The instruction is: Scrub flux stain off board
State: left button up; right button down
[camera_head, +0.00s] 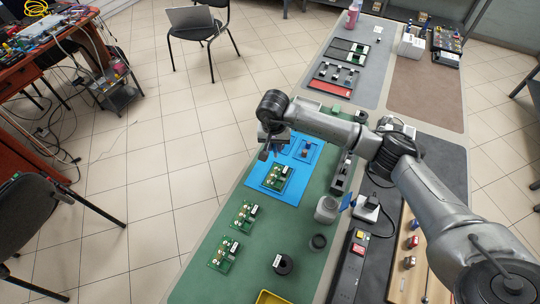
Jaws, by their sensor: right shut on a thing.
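A green circuit board (277,177) lies on the blue mat (252,184), towards its front. No flux stain can be made out on it at this size. My right gripper (266,151) reaches in from the right, points down and is above the mat's back left part, behind the board in the picture. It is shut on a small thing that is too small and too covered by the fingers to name. A gap to the board seems to show. My left gripper is not in view.
Two more green boards (245,214) (227,251) lie on the green mat (206,288). A dark round spool-like thing (282,264), a grey jar (327,209) and a yellow tray (268,298) stand nearby. A dark power strip (349,268) runs along the right.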

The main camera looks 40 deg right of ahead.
aim_at(276, 151)
jog(key=shift+w+y, duration=0.1)
jog(key=shift+y, duration=0.2)
jog(key=shift+s+d+f, duration=0.15)
jog(key=shift+s+f, duration=0.15)
jog(key=shift+s, duration=0.15)
jog(key=shift+f+b, duration=0.25)
jog(key=shift+b, duration=0.05)
jog(key=shift+w+f+b, duration=0.15)
jog(key=shift+f+b, duration=0.25)
jog(key=shift+f, duration=0.2)
notch_tip(276, 151, down, 2)
jog(key=shift+f+b, duration=0.2)
jog(key=shift+b, duration=0.5)
jog(key=shift+f+b, duration=0.4)
jog(key=shift+f, duration=0.35)
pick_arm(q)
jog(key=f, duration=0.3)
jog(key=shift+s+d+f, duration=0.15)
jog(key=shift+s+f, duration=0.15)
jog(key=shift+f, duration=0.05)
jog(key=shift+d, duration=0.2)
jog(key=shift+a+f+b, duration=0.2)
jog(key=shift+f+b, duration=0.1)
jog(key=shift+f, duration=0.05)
pick_arm(e)
jog(key=shift+f, duration=0.4)
